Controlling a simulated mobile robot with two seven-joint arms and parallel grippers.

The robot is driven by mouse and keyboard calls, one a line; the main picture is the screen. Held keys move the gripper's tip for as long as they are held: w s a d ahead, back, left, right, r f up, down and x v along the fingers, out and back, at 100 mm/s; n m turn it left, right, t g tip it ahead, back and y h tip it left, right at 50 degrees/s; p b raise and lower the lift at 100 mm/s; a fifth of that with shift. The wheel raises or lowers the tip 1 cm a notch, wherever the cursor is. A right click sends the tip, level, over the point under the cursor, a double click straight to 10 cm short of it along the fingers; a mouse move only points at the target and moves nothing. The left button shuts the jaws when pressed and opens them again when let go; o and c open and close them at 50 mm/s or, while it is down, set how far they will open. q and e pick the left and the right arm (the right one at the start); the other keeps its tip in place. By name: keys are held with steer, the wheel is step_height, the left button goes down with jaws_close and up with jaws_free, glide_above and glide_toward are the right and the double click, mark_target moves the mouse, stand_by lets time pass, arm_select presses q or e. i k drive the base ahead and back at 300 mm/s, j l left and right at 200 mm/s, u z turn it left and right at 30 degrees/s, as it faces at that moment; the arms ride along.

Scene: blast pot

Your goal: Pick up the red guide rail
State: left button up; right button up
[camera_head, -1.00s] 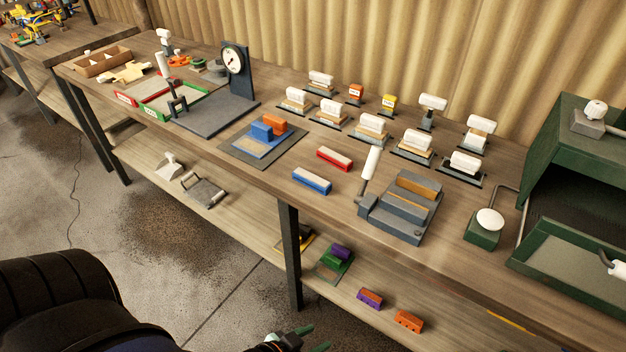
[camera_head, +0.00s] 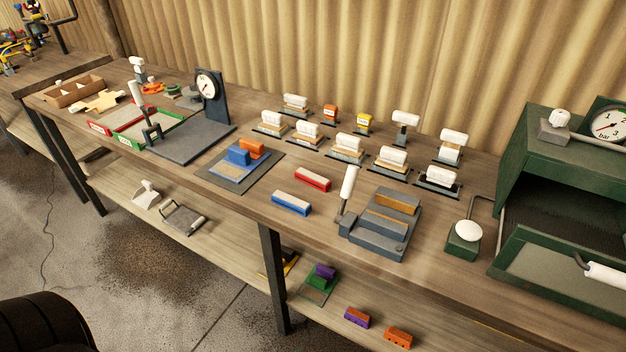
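Neither of my grippers shows in the head view.
A grey plate with blue and orange blocks (camera_head: 239,157) lies left of the rails. A dial gauge stand (camera_head: 208,87) stands further left. Several white-handled tools (camera_head: 344,147) stand in rows behind. A green cabinet (camera_head: 565,170) stands at the right. The lower shelf holds coloured blocks (camera_head: 357,318).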

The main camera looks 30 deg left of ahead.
mark_target(310, 178)
steer(key=u, duration=0.75)
